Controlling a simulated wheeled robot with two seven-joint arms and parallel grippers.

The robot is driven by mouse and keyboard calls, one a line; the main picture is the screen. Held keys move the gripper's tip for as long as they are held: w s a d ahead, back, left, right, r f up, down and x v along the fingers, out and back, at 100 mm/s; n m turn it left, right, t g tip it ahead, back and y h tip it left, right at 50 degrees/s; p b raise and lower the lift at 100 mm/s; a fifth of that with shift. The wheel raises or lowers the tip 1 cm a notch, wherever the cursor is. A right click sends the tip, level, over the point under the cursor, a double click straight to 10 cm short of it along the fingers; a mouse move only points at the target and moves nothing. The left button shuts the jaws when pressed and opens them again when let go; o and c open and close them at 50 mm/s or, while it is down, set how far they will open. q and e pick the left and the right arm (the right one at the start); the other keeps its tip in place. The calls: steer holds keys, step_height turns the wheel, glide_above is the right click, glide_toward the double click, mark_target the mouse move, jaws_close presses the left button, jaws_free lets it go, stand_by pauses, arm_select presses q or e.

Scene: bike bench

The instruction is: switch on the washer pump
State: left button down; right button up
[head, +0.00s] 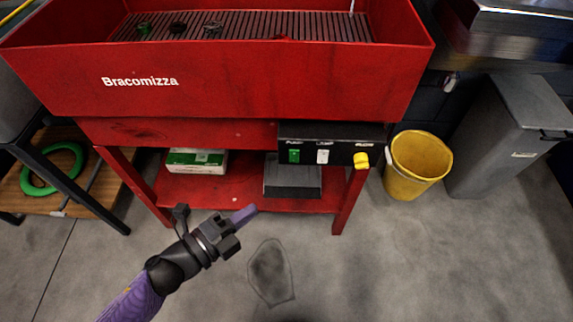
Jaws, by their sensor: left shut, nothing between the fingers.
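The washer is a red parts washer (270,88) with "Bracomizza" on its front. A black control panel (340,152) hangs under its right front edge. The panel carries a green switch (294,156), a white switch (323,156) and a yellow knob (361,160); the small labels above them are too blurred to read surely. My left gripper (245,216) is shut and empty, in front of the washer's lower shelf, below and left of the panel, touching nothing that I can see. My right gripper is not in view.
A yellow bucket (418,165) stands right of the washer, beside a grey bin (512,130). A white-green box (197,162) and a grey box (292,178) sit on the lower shelf. A green coil (50,188) lies at left. The floor in front is clear.

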arm_select(q)
steer(key=b, duration=0.5)
glide_toward(294, 156)
steer(key=w+d+f, duration=0.2)
steer(key=w+d, duration=0.1)
steer(key=d, duration=0.3)
steer(key=shift+w+a+f, duration=0.1)
steer(key=shift+w, duration=0.45)
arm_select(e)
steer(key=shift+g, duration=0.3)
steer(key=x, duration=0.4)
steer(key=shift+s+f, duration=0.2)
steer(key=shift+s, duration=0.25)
